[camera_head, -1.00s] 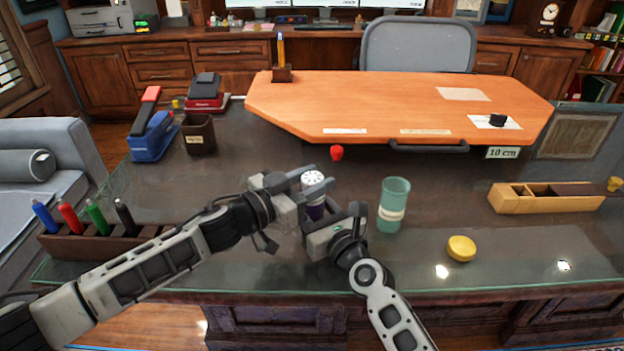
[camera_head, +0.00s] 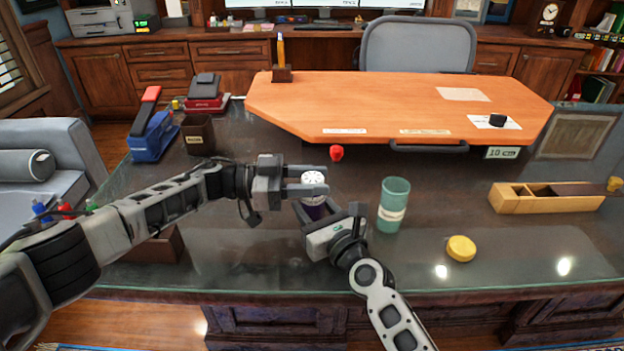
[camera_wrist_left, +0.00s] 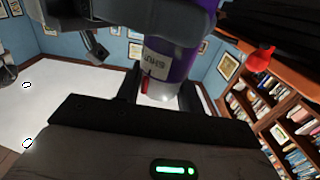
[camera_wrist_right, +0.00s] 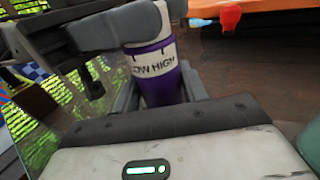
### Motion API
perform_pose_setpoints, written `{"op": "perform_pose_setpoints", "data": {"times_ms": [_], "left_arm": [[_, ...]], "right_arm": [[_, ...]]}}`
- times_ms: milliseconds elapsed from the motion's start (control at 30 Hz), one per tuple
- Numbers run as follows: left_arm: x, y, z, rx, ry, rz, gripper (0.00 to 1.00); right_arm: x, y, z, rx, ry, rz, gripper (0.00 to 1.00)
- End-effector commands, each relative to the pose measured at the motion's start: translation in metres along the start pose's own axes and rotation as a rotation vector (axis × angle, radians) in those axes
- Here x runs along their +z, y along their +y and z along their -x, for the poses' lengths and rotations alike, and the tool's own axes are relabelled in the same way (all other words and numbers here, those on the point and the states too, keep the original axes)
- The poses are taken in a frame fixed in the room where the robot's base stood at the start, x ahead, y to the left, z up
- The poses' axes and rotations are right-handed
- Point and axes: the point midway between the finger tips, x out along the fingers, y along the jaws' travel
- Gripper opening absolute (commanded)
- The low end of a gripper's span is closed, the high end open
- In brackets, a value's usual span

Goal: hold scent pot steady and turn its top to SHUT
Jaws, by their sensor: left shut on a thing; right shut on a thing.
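The scent pot (camera_head: 314,210) stands upright on the glass-topped desk. It has a purple body and a white vented top (camera_head: 313,177). My left gripper (camera_head: 316,182) is shut on the top, with its fingers on either side of it and pointing right. My right gripper (camera_head: 328,215) is shut around the purple body (camera_wrist_right: 163,88) from the near side. In the right wrist view a white band (camera_wrist_right: 152,58) reads LOW and HIGH. In the left wrist view an upside-down label (camera_wrist_left: 156,62), seemingly SHUT, has a red mark (camera_wrist_left: 145,82) beside it. Which setting the top is at, I cannot tell.
A green cup (camera_head: 393,205) stands close to the right of my right gripper. A yellow disc (camera_head: 461,249) and a wooden box (camera_head: 545,198) lie farther right. A small red object (camera_head: 336,153) is just behind the pot. My left arm partly covers a marker rack (camera_head: 155,247).

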Motion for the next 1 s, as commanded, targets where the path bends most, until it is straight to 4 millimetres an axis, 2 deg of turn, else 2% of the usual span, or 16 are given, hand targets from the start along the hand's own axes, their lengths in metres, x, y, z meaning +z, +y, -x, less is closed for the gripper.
{"op": "perform_pose_setpoints", "data": {"times_ms": [567,600,667,1000], "left_arm": [[0.002,0.0003,0.0015,0.036,-0.005,0.003,0.15],[0.0021,0.0003,0.0015,0.036,-0.005,0.003,0.4],[0.002,0.0004,0.0015,0.036,-0.005,0.004,0.57],[0.0008,0.0,0.0042,0.036,-0.003,0.002,0.59]], "right_arm": [[0.0004,0.0016,-0.0001,0.003,-0.001,0.001,0.15],[0.0004,0.0016,-0.0001,0.003,-0.001,0.001,0.15],[0.0004,0.0015,-0.0001,0.003,-0.001,0.001,0.15],[0.0003,0.001,-0.0001,0.002,-0.001,0.001,0.15]]}}
